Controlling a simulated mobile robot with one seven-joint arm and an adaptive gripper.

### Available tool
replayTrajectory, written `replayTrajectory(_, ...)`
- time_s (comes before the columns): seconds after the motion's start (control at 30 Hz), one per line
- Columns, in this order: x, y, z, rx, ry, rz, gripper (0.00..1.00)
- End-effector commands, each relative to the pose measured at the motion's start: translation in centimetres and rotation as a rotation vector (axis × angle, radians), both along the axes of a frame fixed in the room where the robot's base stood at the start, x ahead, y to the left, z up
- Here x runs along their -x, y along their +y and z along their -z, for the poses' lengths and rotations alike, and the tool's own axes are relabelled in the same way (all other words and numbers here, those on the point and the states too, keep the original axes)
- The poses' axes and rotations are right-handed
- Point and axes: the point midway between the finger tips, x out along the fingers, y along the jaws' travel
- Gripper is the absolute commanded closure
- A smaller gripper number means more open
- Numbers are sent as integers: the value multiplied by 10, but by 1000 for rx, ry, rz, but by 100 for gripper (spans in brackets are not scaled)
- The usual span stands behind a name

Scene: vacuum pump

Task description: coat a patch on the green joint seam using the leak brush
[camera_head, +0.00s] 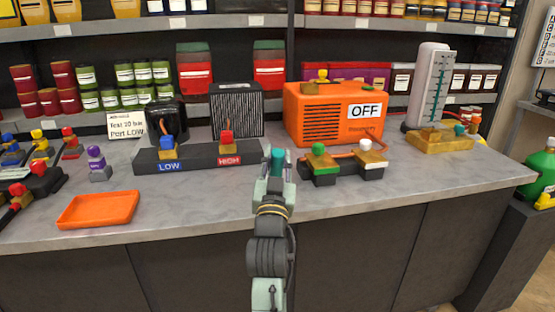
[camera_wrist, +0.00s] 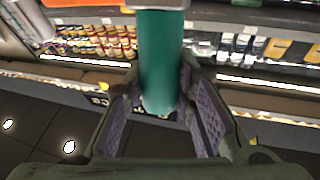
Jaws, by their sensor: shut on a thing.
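My gripper (camera_head: 277,158) is shut on a teal cylinder, which I take to be the handle of the leak brush (camera_wrist: 160,62). The teal top of the brush (camera_head: 277,153) shows between the fingertips in the head view, above the counter. No bristles can be made out. The green joint (camera_head: 320,172) is a brass block with a green knob and a green band at its base. It stands on the counter just right of my gripper, apart from it. Its seam is too small to make out clearly.
A white-knobbed brass joint (camera_head: 371,160) stands right of the green one. Behind them is an orange pump (camera_head: 305,112) with an OFF sign (camera_head: 364,111). The LOW/HIGH block (camera_head: 198,158) and an orange tray (camera_head: 98,209) are left. The counter's front middle is clear.

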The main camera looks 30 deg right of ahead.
Motion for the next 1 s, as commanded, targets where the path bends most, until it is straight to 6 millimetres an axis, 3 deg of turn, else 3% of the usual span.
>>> replayTrajectory(0.27,-1,-1,-4,-5,8,1,100)
replayTrajectory(1.0,0,0,-67,0,2,0,100)
